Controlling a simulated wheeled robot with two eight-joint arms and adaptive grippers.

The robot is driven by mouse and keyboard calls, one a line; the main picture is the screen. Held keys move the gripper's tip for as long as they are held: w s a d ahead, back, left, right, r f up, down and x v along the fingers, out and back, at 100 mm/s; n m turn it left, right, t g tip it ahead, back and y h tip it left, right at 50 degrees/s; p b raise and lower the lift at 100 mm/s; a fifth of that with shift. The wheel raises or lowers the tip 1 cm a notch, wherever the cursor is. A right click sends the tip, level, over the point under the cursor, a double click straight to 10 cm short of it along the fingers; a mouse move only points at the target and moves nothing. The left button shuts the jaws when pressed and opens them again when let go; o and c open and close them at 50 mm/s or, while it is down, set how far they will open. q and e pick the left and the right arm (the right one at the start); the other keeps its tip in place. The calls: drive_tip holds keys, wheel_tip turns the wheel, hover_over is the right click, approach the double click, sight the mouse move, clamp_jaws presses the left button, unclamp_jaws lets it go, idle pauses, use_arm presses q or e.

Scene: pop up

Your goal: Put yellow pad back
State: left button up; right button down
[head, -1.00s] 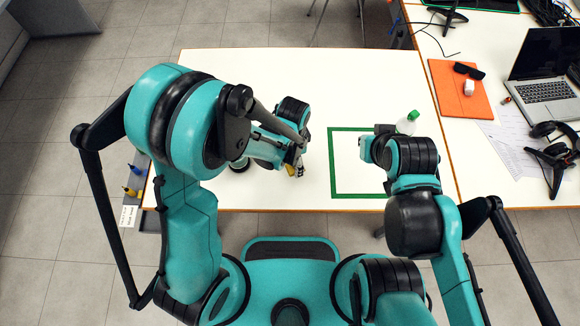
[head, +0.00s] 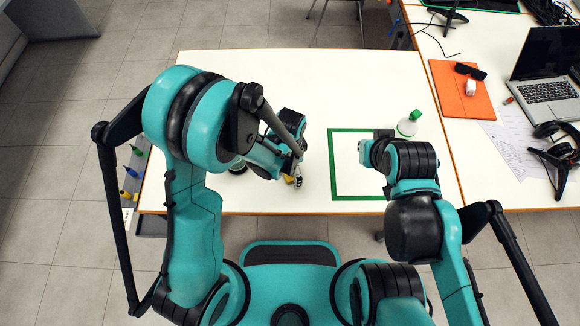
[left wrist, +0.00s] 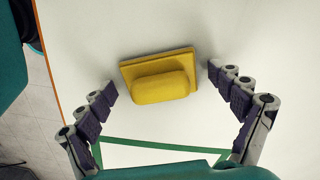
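The yellow pad (left wrist: 160,78) is a flat rectangular plate with a rounded grip block on top. It lies on the white table, seen in the left wrist view. In the head view only a small part of the pad (head: 289,180) shows beside my left gripper (head: 298,178). My left gripper (left wrist: 170,88) is open, with one finger on each side of the pad and a visible gap to both ends. My right gripper (head: 364,150) is near the green outlined rectangle (head: 331,165); its fingers are mostly hidden by its own arm.
A white bottle with a green cap (head: 408,124) stands beyond my right gripper. An orange folder (head: 449,95), papers and a laptop (head: 548,85) are on the right table. Several coloured-handled tools hang at the table's left edge. The back middle of the white table is clear.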

use_arm(q)
drive_tip(key=shift+r+p, duration=0.3)
wheel_tip(320, 180, up, 12)
drive_tip(key=p, duration=0.4)
drive_tip(key=s+a+r+n+t, duration=0.2)
drive_tip(key=a+r+n, duration=0.4)
drive_tip(key=a, duration=0.3)
drive_tip(key=s+a+r+n+t, duration=0.3)
drive_tip(key=a+r+n+t, duration=0.2)
drive_tip(key=a+r+n, duration=0.2)
drive_tip(key=shift+a+r+n, duration=0.3)
drive_tip(key=shift+a+r, duration=0.55)
drive_tip(key=shift+r, duration=0.3)
drive_tip(key=shift+s, duration=0.1)
